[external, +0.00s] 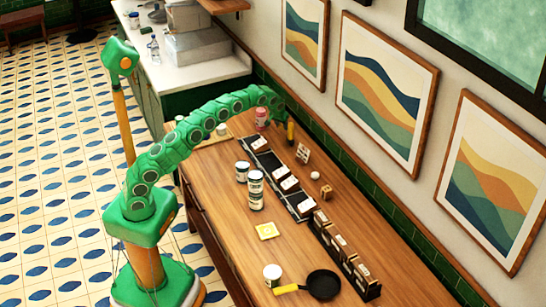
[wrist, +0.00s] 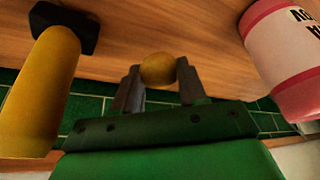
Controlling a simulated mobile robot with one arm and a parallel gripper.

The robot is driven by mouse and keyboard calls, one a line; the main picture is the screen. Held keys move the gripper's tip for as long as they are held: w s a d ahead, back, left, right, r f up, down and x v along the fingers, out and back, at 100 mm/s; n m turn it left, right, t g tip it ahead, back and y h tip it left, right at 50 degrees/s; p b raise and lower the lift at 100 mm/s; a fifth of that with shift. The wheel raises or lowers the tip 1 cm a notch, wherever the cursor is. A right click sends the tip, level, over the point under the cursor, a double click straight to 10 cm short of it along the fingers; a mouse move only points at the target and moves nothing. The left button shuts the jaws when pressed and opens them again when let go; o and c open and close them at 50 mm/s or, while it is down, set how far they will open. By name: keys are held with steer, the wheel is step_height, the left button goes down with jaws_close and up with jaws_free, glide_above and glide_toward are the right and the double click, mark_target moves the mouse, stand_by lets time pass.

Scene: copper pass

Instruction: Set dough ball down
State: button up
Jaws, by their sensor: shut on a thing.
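My gripper (wrist: 158,88) is shut on a tan dough ball (wrist: 158,70), which sits between its two grey fingertips in the wrist view. The wooden counter (wrist: 190,22) fills the background behind the ball; whether the ball touches it I cannot tell. In the external view my gripper (external: 284,114) is at the far end of the counter (external: 222,185), close to the wall. The ball cannot be made out there.
A pink can (external: 260,119) and a yellow-and-black upright object (external: 290,132) flank my gripper. A black tray row with white cards (external: 289,184), tins (external: 256,190), a white ball (external: 315,175) and a black pan (external: 323,284) are nearer. Bare wood lies left of the tins.

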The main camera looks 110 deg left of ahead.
mark_target(282, 129)
steer(key=shift+a+f, duration=0.1)
steer(key=shift+f, duration=0.1)
steer(key=shift+w+f, duration=0.1)
steer(key=shift+f, duration=1.45)
steer(key=shift+f, duration=0.1)
steer(key=o, duration=1)
steer(key=shift+o, duration=0.2)
steer(key=v, duration=1.2)
